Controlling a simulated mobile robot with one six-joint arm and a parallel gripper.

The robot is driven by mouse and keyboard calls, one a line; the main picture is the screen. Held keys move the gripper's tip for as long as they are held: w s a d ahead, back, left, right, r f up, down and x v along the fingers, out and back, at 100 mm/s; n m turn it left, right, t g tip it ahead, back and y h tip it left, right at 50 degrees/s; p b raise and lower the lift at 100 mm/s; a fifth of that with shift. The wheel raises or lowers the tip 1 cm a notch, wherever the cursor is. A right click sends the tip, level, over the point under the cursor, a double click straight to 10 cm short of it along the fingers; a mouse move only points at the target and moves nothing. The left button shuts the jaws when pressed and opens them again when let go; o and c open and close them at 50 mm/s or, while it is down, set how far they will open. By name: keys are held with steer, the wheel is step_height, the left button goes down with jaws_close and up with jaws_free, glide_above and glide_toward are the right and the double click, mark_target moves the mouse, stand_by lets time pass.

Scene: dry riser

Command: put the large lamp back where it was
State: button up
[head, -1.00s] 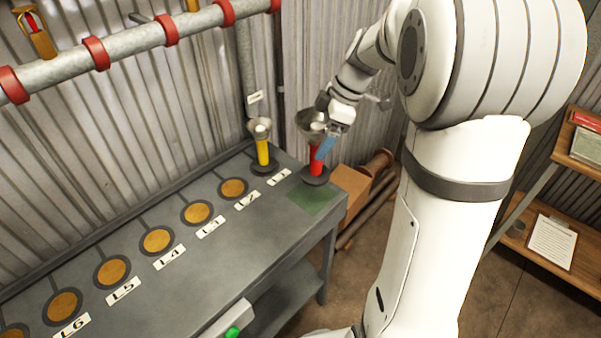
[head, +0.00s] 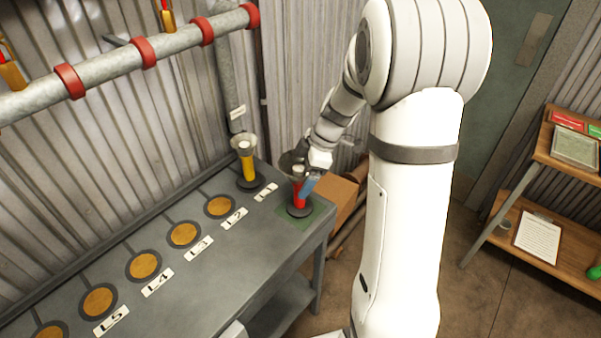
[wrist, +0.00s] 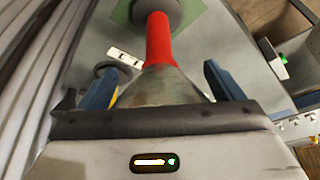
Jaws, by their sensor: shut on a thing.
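The large red lamp (head: 298,194) has a grey funnel top, a red stem and a dark round base. It is upright at the right end of the grey bench, over the green square (head: 322,211). I cannot tell whether its base touches the square. My gripper (head: 309,184) is shut on the red lamp, with blue fingers at its upper part. In the wrist view the red stem (wrist: 158,38) runs from the funnel toward the green square (wrist: 190,10).
A yellow lamp (head: 249,166) stands close by to the left, at label L1. Several empty orange discs (head: 184,234) line the bench leftward. A grey pipe with red collars (head: 145,51) runs above. A cardboard box (head: 341,196) sits beyond the bench's right end.

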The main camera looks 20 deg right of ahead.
steer(key=shift+s, duration=0.1)
steer(key=o, duration=1.8)
steer(key=w+b+v, duration=0.1)
steer(key=v, duration=1.1)
steer(key=s+a+m+h, duration=0.1)
steer(key=s+a+m, duration=0.1)
steer(key=s+m, duration=0.3)
steer(key=s+a+m+t+h, duration=0.1)
steer(key=s+m+h, duration=0.1)
steer(key=s+m, duration=0.3)
steer(key=s+a+f+m+t+h, duration=0.1)
steer(key=s+a+m, duration=0.1)
steer(key=s+m, duration=0.4)
steer(key=shift+s+a, duration=0.15)
steer(key=shift+s, duration=1.25)
steer(key=shift+s+a, duration=0.2)
steer(key=shift+s, duration=1.25)
